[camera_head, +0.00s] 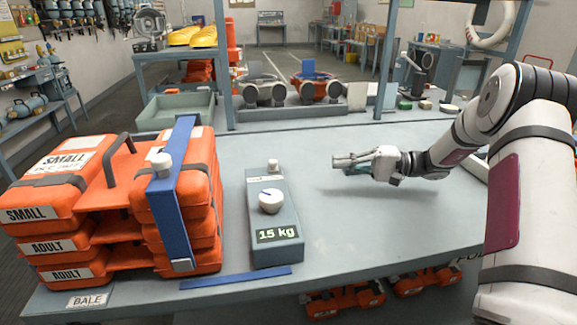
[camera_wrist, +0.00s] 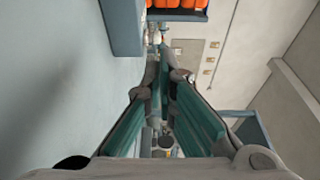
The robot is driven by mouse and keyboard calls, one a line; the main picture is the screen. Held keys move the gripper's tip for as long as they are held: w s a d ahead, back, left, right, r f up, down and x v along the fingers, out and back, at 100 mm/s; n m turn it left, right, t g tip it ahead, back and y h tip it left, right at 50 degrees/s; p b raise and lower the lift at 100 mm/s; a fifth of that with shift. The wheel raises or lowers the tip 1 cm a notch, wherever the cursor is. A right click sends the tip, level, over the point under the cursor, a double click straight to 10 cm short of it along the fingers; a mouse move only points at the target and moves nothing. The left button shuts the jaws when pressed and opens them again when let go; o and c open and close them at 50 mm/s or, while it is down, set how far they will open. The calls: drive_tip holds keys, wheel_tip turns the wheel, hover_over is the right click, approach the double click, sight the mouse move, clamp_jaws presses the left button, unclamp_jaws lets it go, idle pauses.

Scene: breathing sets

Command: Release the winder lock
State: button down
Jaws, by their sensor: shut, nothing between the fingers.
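A grey box with a dial (camera_head: 269,201) and a "15 kg" display (camera_head: 277,234) stands on the bench. A small pale knob (camera_head: 273,166) sits at its far end. Which part is the winder lock I cannot tell. A blue strap (camera_head: 172,205) runs over the bale of stacked orange sets (camera_head: 60,200), with a pale knob (camera_head: 160,162) on top and a buckle (camera_head: 182,265) low in front. My gripper (camera_head: 338,163) is shut and empty above the bench, right of the grey box and apart from it. Its fingers converge in the wrist view (camera_wrist: 164,58).
A blue strip (camera_head: 235,278) lies along the bench's front edge. The bench top (camera_head: 370,225) between the box and my arm is clear. A green tray (camera_head: 177,110) and several masks stand at the back. More orange sets (camera_head: 345,298) lie below the bench.

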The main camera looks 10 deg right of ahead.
drive_tip(key=shift+w+d+f, duration=0.2)
drive_tip(key=shift+d, duration=0.1)
approach(269, 174)
drive_tip(key=w+a+r, duration=0.1)
drive_tip(key=a+r, duration=0.1)
drive_tip(key=a, duration=0.1)
drive_tip(key=w+a+r, duration=0.1)
drive_tip(key=shift+w+a, duration=0.2)
drive_tip(key=shift+w, duration=0.15)
idle(0.3)
drive_tip(key=shift+a+b, duration=0.4)
drive_tip(key=shift+a, duration=2.4)
drive_tip(key=shift+d+f, duration=0.1)
